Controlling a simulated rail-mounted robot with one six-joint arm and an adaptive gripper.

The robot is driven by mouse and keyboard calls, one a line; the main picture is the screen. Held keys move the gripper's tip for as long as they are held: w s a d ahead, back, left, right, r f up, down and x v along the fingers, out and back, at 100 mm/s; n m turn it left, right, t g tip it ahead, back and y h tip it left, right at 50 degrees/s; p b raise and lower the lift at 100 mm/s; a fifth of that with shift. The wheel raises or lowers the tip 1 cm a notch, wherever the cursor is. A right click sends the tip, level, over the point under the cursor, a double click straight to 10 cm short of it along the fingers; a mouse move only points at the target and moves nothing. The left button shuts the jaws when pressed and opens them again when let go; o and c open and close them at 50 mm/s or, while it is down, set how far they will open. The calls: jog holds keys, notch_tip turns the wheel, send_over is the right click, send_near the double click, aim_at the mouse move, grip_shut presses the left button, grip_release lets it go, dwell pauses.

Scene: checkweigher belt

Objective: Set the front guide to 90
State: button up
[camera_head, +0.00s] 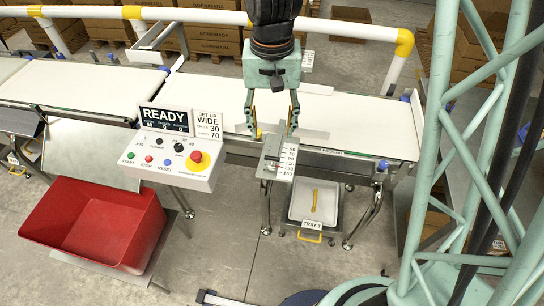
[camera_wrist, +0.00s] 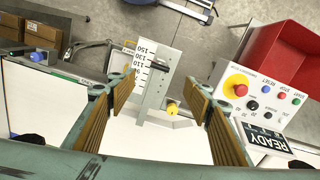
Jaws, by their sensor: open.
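The front guide's scale plate (camera_head: 281,162) sticks out over the front edge of the belt, with printed numbers up to 150. It also shows in the wrist view (camera_wrist: 150,68), where a narrow grey bar lies along the scale; I cannot tell which number it marks. A yellow knob (camera_wrist: 172,108) sits beside the plate's belt end, and shows small in the head view (camera_head: 258,133). My gripper (camera_head: 273,120) is open and empty above the belt end of the plate. In the wrist view its fingers (camera_wrist: 160,88) stand apart, on either side of the plate and knob.
A control panel (camera_head: 178,160) reading READY stands left of the guide, with a set-up card (camera_head: 208,124) showing WIDE, 30 and 70. A red bin (camera_head: 95,222) is at lower left. A tray (camera_head: 313,203) sits below. My column fills the right side. The belt (camera_head: 365,138) right of the guide is clear.

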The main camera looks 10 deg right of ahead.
aim_at(272, 157)
jog(key=shift+f, duration=0.1)
jog(key=shift+f+b, duration=0.55)
jog(key=shift+f, duration=6.25)
